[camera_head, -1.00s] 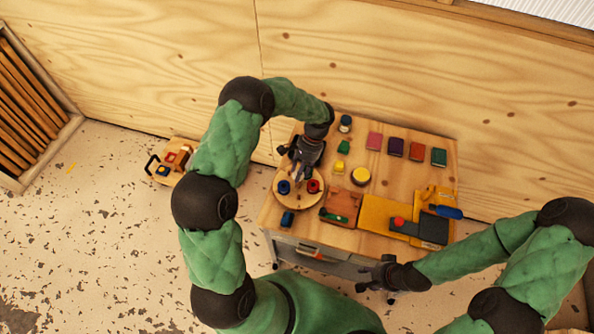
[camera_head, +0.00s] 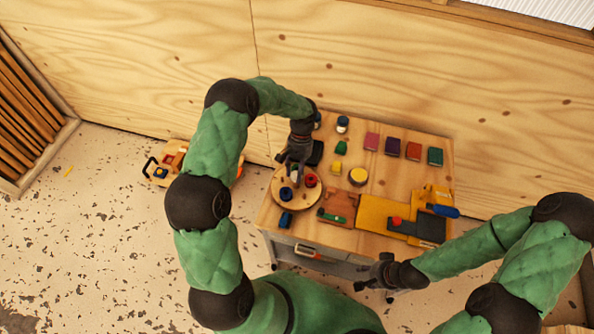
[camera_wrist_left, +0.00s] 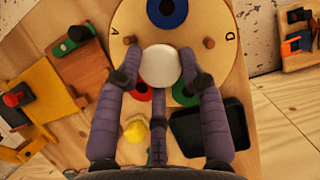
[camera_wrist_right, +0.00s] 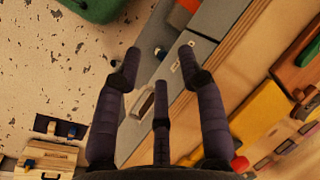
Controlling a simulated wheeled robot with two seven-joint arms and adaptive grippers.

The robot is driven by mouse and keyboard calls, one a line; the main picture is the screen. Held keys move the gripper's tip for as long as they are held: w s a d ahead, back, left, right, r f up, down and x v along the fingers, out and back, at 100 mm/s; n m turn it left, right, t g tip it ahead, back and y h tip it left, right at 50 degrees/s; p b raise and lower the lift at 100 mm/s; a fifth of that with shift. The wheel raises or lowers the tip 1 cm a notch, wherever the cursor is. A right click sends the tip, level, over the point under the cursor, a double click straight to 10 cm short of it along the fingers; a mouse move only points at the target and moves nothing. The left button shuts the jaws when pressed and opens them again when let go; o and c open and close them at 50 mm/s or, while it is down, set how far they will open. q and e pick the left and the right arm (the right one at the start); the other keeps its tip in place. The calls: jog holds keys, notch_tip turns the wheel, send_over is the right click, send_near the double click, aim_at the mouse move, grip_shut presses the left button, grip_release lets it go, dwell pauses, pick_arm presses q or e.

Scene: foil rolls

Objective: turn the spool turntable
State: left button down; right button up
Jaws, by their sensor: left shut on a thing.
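The spool turntable is a round wooden disc (camera_head: 281,203) at the left end of the workbench. In the left wrist view the disc (camera_wrist_left: 218,30) carries a white round knob (camera_wrist_left: 160,66), a blue spool (camera_wrist_left: 167,10), a partly hidden red spool (camera_wrist_left: 140,91), a partly hidden green spool (camera_wrist_left: 183,96), short pegs and the letters A and D. My left gripper (camera_wrist_left: 161,68) is shut on the white knob, fingers on either side; it also shows in the head view (camera_head: 294,170). My right gripper (camera_wrist_right: 160,64) is open and empty, in front of the bench drawers.
A black tray (camera_wrist_left: 207,128) lies beside the disc. A yellow piece (camera_wrist_left: 136,130) is close to my left fingers. Several coloured blocks line the bench's back, and a yellow fixture (camera_head: 376,212) stands to the right. A low wooden cart (camera_head: 168,165) is on the floor at left.

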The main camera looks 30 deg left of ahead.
pick_arm(q)
jog(key=shift+s+a+n+t+h+p, duration=0.1)
jog(key=shift+n+t+h+p, duration=0.25)
jog(key=shift+n, duration=0.95)
jog(key=shift+s+a+n+t+h+p, duration=0.15)
jog(key=shift+n+h, duration=0.4)
jog(key=shift+n, duration=0.75)
jog(key=shift+s+n+t+h+p, duration=0.1)
jog(key=shift+n+t+h+p, duration=0.25)
jog(key=shift+n, duration=0.85)
jog(key=shift+n+t+h+p, duration=0.25)
jog(key=shift+n+p, duration=0.15)
jog(key=shift+n, duration=0.8)
jog(key=shift+s+n+t+h+p, duration=0.15)
jog(key=shift+n+t+p, duration=0.3)
jog(key=shift+n, duration=0.65)
jog(key=shift+w+n+t+h+p, duration=0.15)
jog(key=shift+n+t+p, duration=0.25)
jog(key=shift+n, duration=0.7)
jog(key=shift+s+n+t+p, duration=0.2)
jog(key=shift+n+t+p, duration=0.6)
jog(key=shift+n, duration=1)
jog(key=shift+n+p, duration=0.5)
jog(key=shift+n, duration=0.1)
jog(key=c, duration=0.7)
grip_release()
jog(key=shift+c, duration=0.2)
jog(key=shift+d, duration=0.1)
